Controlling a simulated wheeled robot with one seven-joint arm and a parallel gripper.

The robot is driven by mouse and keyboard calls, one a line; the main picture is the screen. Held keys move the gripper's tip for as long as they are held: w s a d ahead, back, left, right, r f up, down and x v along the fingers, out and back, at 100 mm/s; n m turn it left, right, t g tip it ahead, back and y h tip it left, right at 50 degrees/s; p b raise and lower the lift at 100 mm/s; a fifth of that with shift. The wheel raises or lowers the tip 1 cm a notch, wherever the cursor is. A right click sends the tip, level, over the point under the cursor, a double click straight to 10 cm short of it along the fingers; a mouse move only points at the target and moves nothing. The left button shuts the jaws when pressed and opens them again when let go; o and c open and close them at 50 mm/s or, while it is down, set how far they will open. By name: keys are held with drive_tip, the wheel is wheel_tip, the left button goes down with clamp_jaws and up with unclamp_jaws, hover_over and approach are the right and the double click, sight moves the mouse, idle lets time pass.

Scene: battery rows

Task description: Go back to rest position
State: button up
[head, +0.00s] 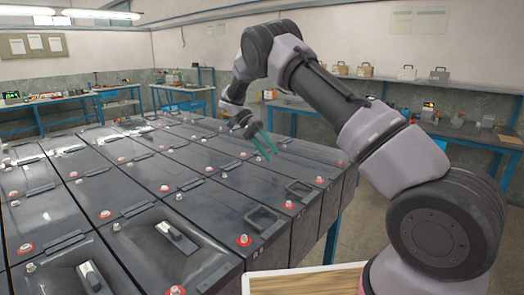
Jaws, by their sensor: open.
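My gripper (265,146) has teal fingers and hangs from my raised, bent arm in the head view. It is above the right part of the battery rows (140,183), apart from the battery tops as far as I can tell. The fingers are open, and I see nothing between them. The batteries are dark grey blocks set side by side, with red-ringed terminals and handles on top. One raised handle (268,218) is at the near right edge.
A wooden board with a white rim (300,280) is at the bottom centre. Blue workbenches with tools (450,130) line the right wall, and others (60,97) stand at the back left. Open floor (360,225) lies right of the batteries.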

drive_tip(key=s+d+r+n+t+y, duration=0.25)
drive_tip(key=s+d+r, duration=0.3)
drive_tip(key=r, duration=0.45)
drive_tip(key=s+d+r+n+t+y, duration=0.1)
drive_tip(key=s+d+r+t+y, duration=0.35)
drive_tip(key=r, duration=0.55)
drive_tip(key=s+d+r+t, duration=0.1)
drive_tip(key=s+t, duration=0.1)
drive_tip(key=s, duration=0.4)
drive_tip(key=s+d+r+n+t+y, duration=0.1)
drive_tip(key=s+d+r+t, duration=0.1)
drive_tip(key=s, duration=0.4)
drive_tip(key=s+d+r+t+y, duration=0.1)
drive_tip(key=s+t, duration=0.2)
drive_tip(key=s, duration=0.3)
drive_tip(key=shift+s+d+r, duration=0.2)
drive_tip(key=shift+d+r, duration=0.05)
drive_tip(key=shift+d, duration=0.05)
